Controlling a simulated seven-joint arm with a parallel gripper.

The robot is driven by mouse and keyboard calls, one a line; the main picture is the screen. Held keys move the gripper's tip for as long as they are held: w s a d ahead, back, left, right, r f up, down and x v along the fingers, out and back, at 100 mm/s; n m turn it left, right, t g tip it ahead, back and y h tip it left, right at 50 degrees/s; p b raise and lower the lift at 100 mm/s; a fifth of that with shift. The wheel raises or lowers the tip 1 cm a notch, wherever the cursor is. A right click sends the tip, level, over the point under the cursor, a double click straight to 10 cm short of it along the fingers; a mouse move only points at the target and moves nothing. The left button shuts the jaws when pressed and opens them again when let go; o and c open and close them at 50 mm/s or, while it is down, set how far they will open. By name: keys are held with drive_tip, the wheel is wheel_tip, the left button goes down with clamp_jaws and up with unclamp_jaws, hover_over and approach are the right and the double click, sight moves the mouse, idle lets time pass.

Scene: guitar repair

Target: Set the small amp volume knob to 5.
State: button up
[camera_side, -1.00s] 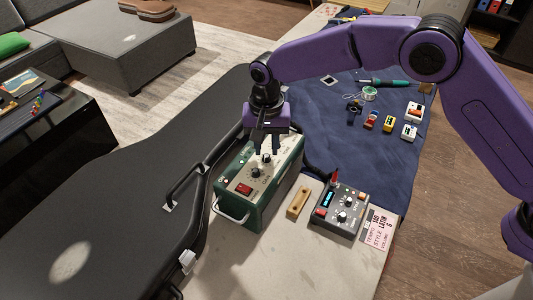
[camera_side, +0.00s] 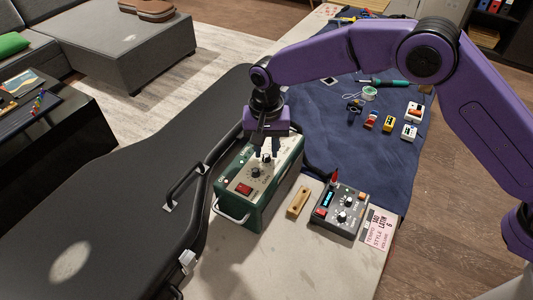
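The small amp (camera_side: 272,203) is a green box with a pale top panel, standing on the work table. Its top carries a red switch (camera_side: 244,189) and black knobs, one at the front (camera_side: 255,171) and one farther back (camera_side: 267,158). The knob markings are too small to read. My gripper (camera_side: 267,153) points down over the back part of the panel, with its fingers apart around or just above the back knob. I cannot tell whether they touch it.
A black guitar case (camera_side: 110,210) lies left of the amp. To the right are a wooden block (camera_side: 298,201), a dark device with knobs (camera_side: 341,209) and a pink card (camera_side: 379,228). A blue mat (camera_side: 355,150) holds small pedals and a soldering iron (camera_side: 385,82).

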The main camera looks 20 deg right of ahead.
drive_tip(key=shift+f, duration=0.85)
drive_tip(key=shift+r, duration=0.15)
idle(0.5)
drive_tip(key=shift+c, duration=0.3)
drive_tip(key=c, duration=0.4)
